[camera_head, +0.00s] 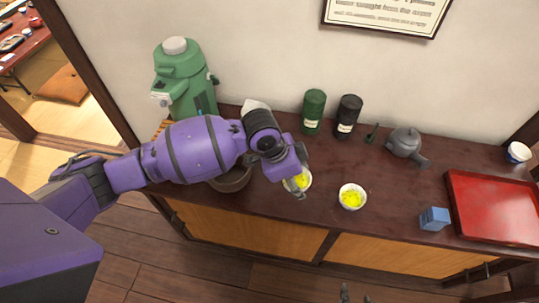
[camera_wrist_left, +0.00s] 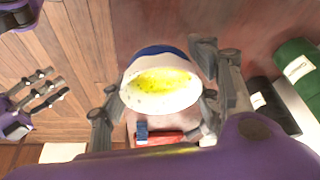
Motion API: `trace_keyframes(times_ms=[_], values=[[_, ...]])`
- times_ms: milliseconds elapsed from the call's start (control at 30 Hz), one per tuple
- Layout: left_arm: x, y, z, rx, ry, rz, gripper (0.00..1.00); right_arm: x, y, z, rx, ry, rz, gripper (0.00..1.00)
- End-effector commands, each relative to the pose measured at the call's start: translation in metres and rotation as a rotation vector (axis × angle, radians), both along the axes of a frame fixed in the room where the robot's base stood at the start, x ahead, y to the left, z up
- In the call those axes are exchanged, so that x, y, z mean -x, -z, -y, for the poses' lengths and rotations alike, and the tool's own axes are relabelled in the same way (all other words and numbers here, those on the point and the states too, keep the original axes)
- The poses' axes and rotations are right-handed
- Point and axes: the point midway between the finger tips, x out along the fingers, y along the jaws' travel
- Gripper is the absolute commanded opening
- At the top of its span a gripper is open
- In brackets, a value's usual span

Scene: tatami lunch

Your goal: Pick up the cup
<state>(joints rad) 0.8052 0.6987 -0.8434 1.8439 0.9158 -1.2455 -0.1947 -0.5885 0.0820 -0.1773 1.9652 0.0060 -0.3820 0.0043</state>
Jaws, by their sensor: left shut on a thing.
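A small white cup with yellow inside (camera_head: 304,182) is at my left gripper (camera_head: 300,186), over the front part of the dark counter. In the left wrist view the cup (camera_wrist_left: 160,100) shows a blue outer band and sits between the two fingers of the left gripper (camera_wrist_left: 158,98), which is shut on it. In the head view the gripper hides part of the cup, and I cannot tell whether it touches the counter. A second white cup with yellow inside (camera_head: 351,197) stands to the right. My right gripper (camera_wrist_left: 42,88) is open and empty; its fingertips show at the head view's bottom edge.
A green dispenser (camera_head: 182,75), green canister (camera_head: 313,112), black canister (camera_head: 347,117) and grey teapot (camera_head: 404,141) stand along the wall. A blue box (camera_head: 434,218) and red tray (camera_head: 495,207) are at right. A dark bowl (camera_head: 232,180) is partly behind my left arm.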

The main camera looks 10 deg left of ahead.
Motion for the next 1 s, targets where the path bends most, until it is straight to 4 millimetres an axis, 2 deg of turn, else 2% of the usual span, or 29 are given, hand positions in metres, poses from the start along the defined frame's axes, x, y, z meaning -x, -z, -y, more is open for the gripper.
trace_keyframes(times_ms=[33,100,600,1000], values=[[0.002,-0.010,-0.001,0.001,0.003,0.010,0.26,-0.001,-0.002,0.000,0.000,0.000,0.002,0.43],[0.008,-0.018,-0.003,0.001,0.003,0.010,0.26,-0.001,-0.002,0.000,0.001,-0.001,0.001,0.43],[0.064,-0.040,-0.020,0.001,0.001,0.004,0.26,0.002,-0.003,0.003,0.006,-0.006,-0.005,0.43],[0.088,-0.049,-0.028,0.001,0.001,0.002,0.26,0.000,-0.005,0.001,0.000,-0.001,0.001,0.43]])
